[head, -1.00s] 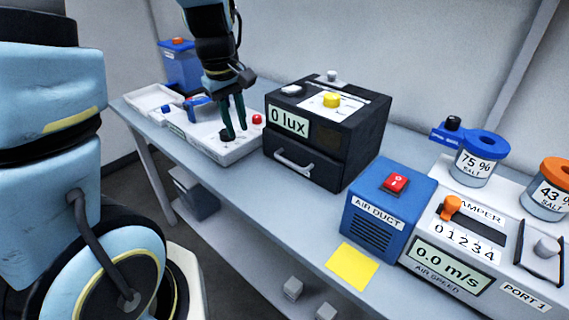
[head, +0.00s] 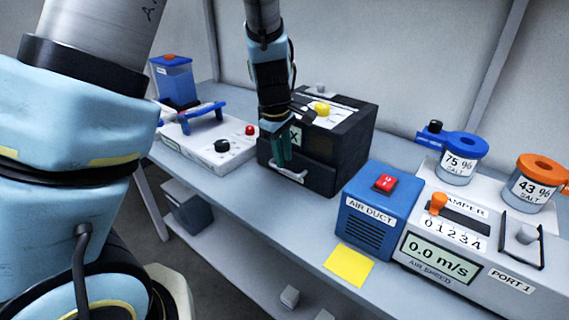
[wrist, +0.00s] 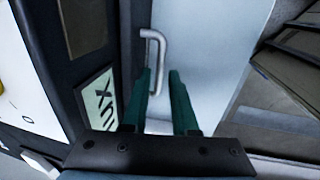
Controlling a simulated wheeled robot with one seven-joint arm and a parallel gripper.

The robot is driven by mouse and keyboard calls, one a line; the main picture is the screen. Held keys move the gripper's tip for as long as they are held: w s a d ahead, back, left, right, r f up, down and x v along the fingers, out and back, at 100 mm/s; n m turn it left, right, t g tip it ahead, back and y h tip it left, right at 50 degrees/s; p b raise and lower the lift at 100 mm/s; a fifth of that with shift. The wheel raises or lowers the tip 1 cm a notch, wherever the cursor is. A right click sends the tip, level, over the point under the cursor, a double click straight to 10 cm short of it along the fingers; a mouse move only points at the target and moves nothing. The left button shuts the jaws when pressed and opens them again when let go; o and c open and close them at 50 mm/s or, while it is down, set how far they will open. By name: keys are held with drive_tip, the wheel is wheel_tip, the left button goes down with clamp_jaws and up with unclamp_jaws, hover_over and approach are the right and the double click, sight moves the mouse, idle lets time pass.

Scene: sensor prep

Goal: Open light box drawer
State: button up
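The light box (head: 345,150) is a black box on the table, with a lux display (head: 295,136) on its front, partly hidden by my gripper. Its drawer (head: 322,178) looks shut, low on the front. The drawer's silver bar handle (head: 292,174) also shows in the wrist view (wrist: 161,50). My gripper (head: 282,165) is at the drawer front, pointing down by the handle. In the wrist view its two green fingers (wrist: 161,72) are apart, and part of the handle shows in the gap between them. I cannot tell whether either finger touches it.
A blue air duct box (head: 377,212) with a red switch stands to the right. A white instrument (head: 205,148) with black and red knobs stands to the left. A yellow note (head: 349,265) lies at the table's front edge. Salt jars (head: 459,160) stand at the far right.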

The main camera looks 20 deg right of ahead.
sight(285, 170)
drive_tip(key=shift+w+d+f, duration=0.1)
drive_tip(key=shift+d+f, duration=0.05)
drive_tip(key=shift+f, duration=0.6)
drive_tip(key=shift+w+d+f, duration=0.1)
drive_tip(key=shift+f, duration=0.65)
clamp_jaws()
idle(0.4)
